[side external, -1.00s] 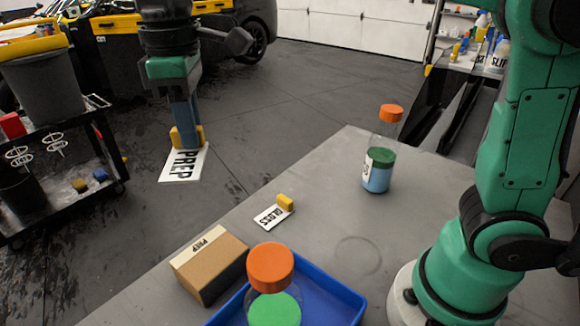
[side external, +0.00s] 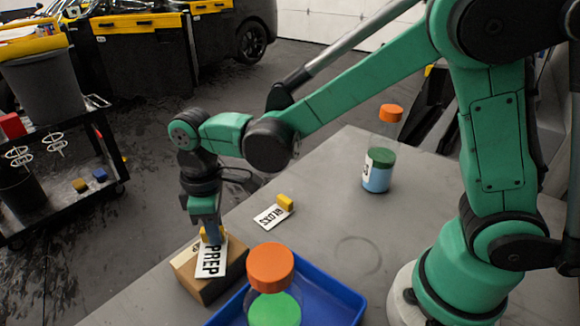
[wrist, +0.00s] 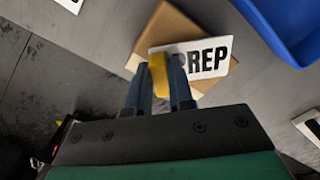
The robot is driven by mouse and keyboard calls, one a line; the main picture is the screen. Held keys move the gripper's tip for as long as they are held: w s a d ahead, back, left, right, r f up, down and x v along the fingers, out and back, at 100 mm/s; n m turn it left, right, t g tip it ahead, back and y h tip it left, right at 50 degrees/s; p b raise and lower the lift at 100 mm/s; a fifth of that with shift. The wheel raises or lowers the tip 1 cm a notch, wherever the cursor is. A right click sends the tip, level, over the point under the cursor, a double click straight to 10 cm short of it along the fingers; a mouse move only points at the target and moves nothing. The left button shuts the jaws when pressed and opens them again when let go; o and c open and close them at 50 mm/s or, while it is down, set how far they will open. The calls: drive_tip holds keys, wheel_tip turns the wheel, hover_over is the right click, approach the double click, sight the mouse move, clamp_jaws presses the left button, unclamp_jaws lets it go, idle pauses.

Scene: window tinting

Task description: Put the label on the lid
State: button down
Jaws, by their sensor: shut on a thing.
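My gripper (side external: 212,238) is shut on the yellow tab of a white label (side external: 211,260) that reads PREP in black. The label also shows in the wrist view (wrist: 208,60), its left end partly hidden by the tab and fingers. It is over the brown cardboard box (side external: 203,290), slightly tilted, covering much of the box top in the side view. I cannot tell whether the label touches the box. The box shows behind the label in the wrist view (wrist: 168,24). An orange lid (side external: 270,267) tops a clear jar with green contents.
The blue tray (side external: 338,292) lies right of the box, around the jar. A GLOSS label (side external: 268,217) with a yellow tab lies on the grey table (side external: 330,220). A bottle (side external: 379,165) with an orange cap stands farther back. The table edge runs close to the box.

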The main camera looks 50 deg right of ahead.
drive_tip(key=shift+f, duration=0.15)
drive_tip(key=c, duration=0.8)
unclamp_jaws()
wheel_tip(320, 180, up, 12)
drive_tip(key=s+d+f+m+t, duration=0.1)
drive_tip(key=s+d+m+t, duration=0.1)
drive_tip(key=d+m, duration=0.1)
drive_tip(key=s+d+f+m+t, duration=0.1)
drive_tip(key=s+d+m+t, duration=0.1)
drive_tip(key=d, duration=0.3)
drive_tip(key=s+d+f+m+t, duration=0.2)
drive_tip(key=d+m+t, duration=0.1)
drive_tip(key=d+m, duration=0.1)
drive_tip(key=shift+d, duration=0.3)
